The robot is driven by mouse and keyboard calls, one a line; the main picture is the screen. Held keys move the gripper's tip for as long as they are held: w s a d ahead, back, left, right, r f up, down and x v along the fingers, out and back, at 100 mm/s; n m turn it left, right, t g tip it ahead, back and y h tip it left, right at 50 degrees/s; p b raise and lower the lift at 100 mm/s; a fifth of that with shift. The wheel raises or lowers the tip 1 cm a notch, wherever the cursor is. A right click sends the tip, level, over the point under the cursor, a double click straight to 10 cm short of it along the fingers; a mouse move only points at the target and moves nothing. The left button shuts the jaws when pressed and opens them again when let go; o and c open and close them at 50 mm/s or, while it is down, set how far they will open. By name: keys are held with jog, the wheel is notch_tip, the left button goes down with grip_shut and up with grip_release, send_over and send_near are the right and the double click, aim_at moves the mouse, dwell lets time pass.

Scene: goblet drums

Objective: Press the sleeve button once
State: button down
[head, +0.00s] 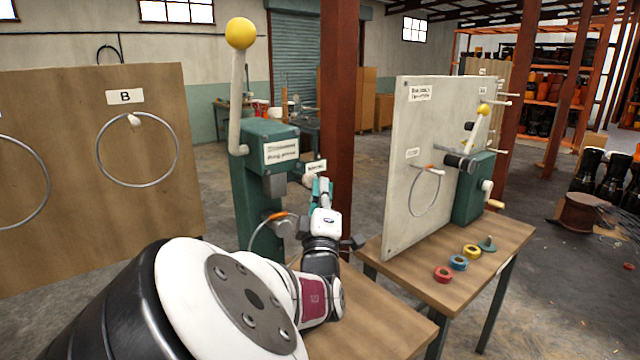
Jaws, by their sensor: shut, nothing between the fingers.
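A green ring press (262,195) with a long lever and a yellow ball knob (239,33) stands at the centre. A small white label (315,167), too small to read surely, sticks out from its right side. My gripper (322,187) is just below this label, shut and empty, with its fingers pointing up and away from me. The sleeve button cannot be made out clearly; the gripper and wrist cover much of the area under the label. I cannot tell whether the fingertips touch anything there.
A wooden board with a "B" label (125,97) and wire rings stands left. Right, a table (440,280) holds a pale panel (400,180), a second green press (474,188) and several coloured rings (458,263). A rust-red post (341,90) rises behind my gripper.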

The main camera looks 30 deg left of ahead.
dwell(0.6)
jog(key=shift+s+d+p, duration=0.25)
jog(key=shift+d+p, duration=0.1)
jog(key=shift+d, duration=0.2)
jog(key=shift+s+d+p, duration=0.25)
jog(key=shift+d+p, duration=0.1)
jog(key=shift+d, duration=0.15)
jog(key=shift+d, duration=0.1)
jog(key=shift+s+d+p, duration=0.3)
jog(key=shift+d+p, duration=0.15)
jog(key=shift+d, duration=0.3)
jog(key=shift+s+d+p, duration=0.35)
jog(key=shift+d+p, duration=0.1)
jog(key=shift+d, duration=0.3)
jog(key=shift+s+d+p, duration=0.3)
jog(key=shift+d+p, duration=0.15)
jog(key=shift+d, duration=0.3)
